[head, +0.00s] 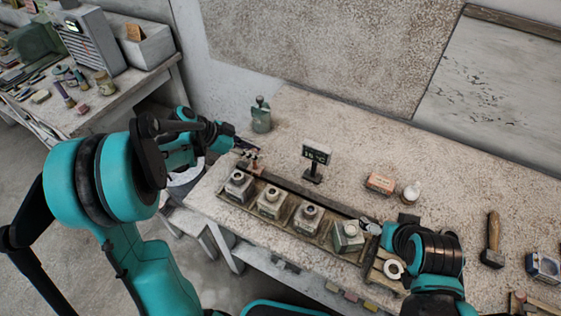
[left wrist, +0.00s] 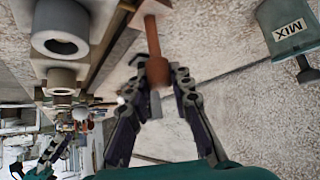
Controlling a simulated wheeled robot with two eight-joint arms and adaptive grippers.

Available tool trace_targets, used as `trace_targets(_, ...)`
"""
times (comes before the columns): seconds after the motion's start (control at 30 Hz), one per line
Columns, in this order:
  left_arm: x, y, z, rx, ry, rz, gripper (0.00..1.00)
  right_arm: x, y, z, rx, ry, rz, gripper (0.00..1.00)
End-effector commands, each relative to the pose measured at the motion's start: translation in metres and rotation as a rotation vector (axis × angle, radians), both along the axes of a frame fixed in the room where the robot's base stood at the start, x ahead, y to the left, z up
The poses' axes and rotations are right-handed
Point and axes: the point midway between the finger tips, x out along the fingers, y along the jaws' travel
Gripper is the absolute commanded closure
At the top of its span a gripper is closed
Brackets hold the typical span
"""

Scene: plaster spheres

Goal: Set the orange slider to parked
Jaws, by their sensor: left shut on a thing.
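The orange slider (left wrist: 157,70) shows in the left wrist view as a rust-orange knob with a flat stem. My left gripper (left wrist: 160,78) has its two fingers on either side of the knob and is shut on it. In the head view my left gripper (head: 246,152) is at the left end of a long dark rail (head: 300,191), and the slider is mostly hidden there. No parked mark can be read. My right gripper (head: 371,226) is low at the rail's right end, beside a pale square jar; its fingers are too small to judge.
Several square jars (head: 270,202) stand in a tray along the rail's front. A small display (head: 316,155) stands behind the rail.

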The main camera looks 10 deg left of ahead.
Motion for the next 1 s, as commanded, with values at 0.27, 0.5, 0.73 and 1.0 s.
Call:
trace_targets(0.27,0.015,0.051,-0.001,0.002,0.001,0.001,1.00,0.000,0.000,0.000,0.000,0.000,0.000,0.13)
trace_targets(0.5,0.019,0.066,-0.001,0.003,0.001,0.001,1.00,0.000,0.000,0.000,0.000,0.000,0.000,0.13)
trace_targets(0.73,0.020,0.068,0.000,0.004,0.000,0.004,1.00,0.000,0.000,0.000,0.000,0.000,0.000,0.13)
trace_targets(1.0,0.020,0.068,0.000,0.003,-0.001,0.004,0.57,0.000,0.000,0.000,0.000,0.000,0.000,0.13)
